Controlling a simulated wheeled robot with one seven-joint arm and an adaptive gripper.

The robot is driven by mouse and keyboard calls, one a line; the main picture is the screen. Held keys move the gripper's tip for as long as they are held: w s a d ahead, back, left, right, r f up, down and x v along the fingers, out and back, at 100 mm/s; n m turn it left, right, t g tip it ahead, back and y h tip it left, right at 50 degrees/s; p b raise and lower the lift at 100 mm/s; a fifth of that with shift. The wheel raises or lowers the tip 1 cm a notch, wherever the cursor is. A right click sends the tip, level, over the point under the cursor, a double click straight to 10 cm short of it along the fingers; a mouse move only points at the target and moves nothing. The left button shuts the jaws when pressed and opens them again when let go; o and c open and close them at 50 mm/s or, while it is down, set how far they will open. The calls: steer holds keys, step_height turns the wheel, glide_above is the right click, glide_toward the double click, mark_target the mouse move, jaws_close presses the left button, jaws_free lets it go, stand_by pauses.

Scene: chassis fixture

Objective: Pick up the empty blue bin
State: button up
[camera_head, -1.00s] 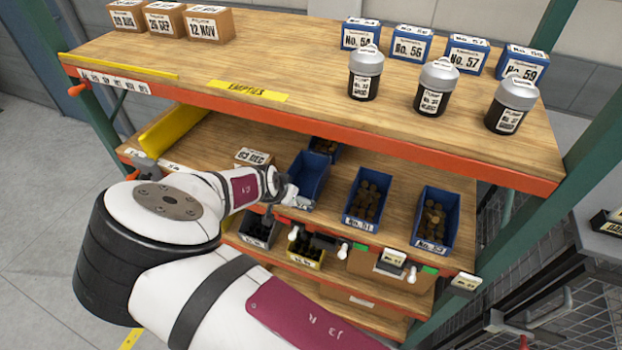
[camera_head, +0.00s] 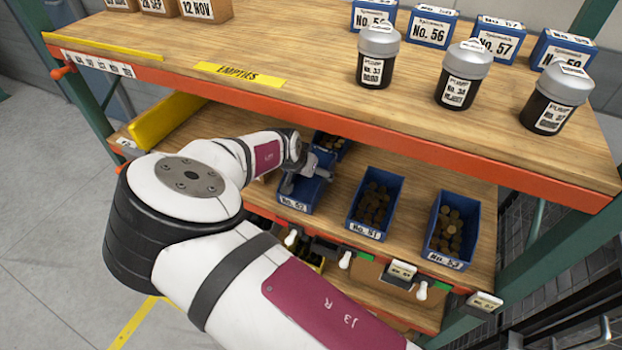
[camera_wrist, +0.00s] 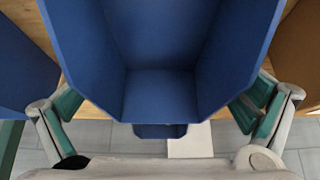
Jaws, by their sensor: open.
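The empty blue bin (camera_head: 312,192), labelled as what looks like No. 52, stands on the middle shelf, left of two filled blue bins. Its bare inside fills the middle of the wrist view (camera_wrist: 160,92). My gripper (camera_head: 303,176) is over the bin in the head view and hides part of it. In the wrist view my gripper (camera_wrist: 162,108) is open, with one green-padded finger at each side of the bin's narrow end. I cannot tell whether the fingers touch its walls.
The filled bin No. 51 (camera_head: 374,205) and another filled bin (camera_head: 451,228) stand to the right. Another bin (camera_head: 330,144) with contents is behind. The upper shelf (camera_head: 420,100) overhangs, carrying pump canisters, blue boxes and cartons. A yellow divider (camera_head: 168,122) stands at left.

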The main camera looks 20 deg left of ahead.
steer(key=shift+x, duration=0.9)
steer(key=shift+s+r, duration=0.1)
steer(key=c, duration=1)
steer(key=shift+r, duration=0.1)
